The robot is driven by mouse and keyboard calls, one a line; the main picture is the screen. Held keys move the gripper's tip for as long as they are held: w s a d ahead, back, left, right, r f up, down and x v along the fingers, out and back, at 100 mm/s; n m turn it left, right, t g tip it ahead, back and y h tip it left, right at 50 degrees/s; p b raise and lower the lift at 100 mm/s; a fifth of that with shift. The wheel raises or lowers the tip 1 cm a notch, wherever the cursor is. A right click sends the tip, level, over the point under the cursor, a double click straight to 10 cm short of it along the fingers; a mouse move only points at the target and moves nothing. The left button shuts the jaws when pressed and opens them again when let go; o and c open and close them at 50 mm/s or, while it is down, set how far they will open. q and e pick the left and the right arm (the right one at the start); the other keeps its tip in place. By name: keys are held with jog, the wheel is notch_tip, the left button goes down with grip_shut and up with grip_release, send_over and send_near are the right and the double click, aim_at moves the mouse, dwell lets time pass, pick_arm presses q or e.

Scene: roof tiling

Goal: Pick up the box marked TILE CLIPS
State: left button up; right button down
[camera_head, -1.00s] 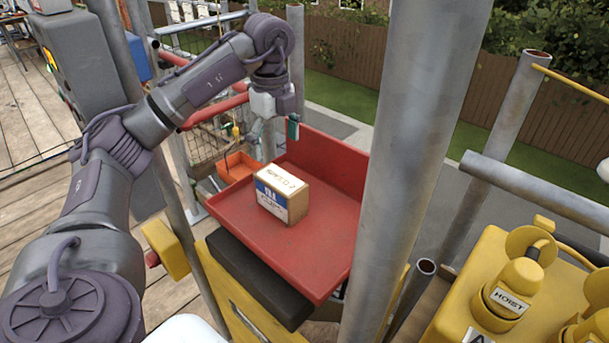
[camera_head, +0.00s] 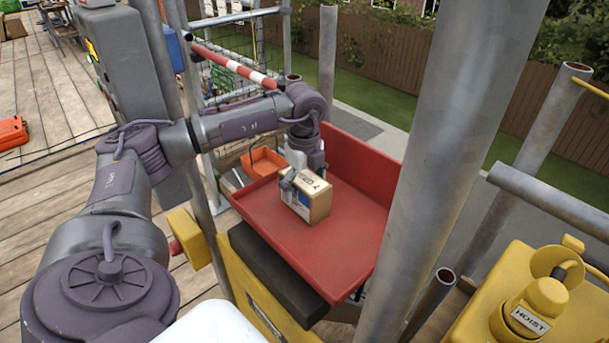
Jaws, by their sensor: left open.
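The cardboard box (camera_head: 318,207) sits upright on the red tray (camera_head: 335,257). It has a blue and white label on its side and writing on its top, too small and partly covered to read. My left gripper (camera_head: 295,190) has come down over the box from behind, with a finger in front of the box's upper left part. It is open. The far side of the box and the other finger are hidden, so I cannot tell whether they touch. My right gripper is not in view.
A thick grey scaffold pole (camera_head: 445,150) stands just right of the tray. An orange container (camera_head: 264,162) is behind the tray's left side. Yellow equipment marked HOIST (camera_head: 530,318) is at lower right. The tray's front and right are bare.

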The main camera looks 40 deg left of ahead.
pick_arm(q)
jog(key=shift+f, duration=0.65)
jog(key=shift+w+r, duration=0.1)
grip_shut()
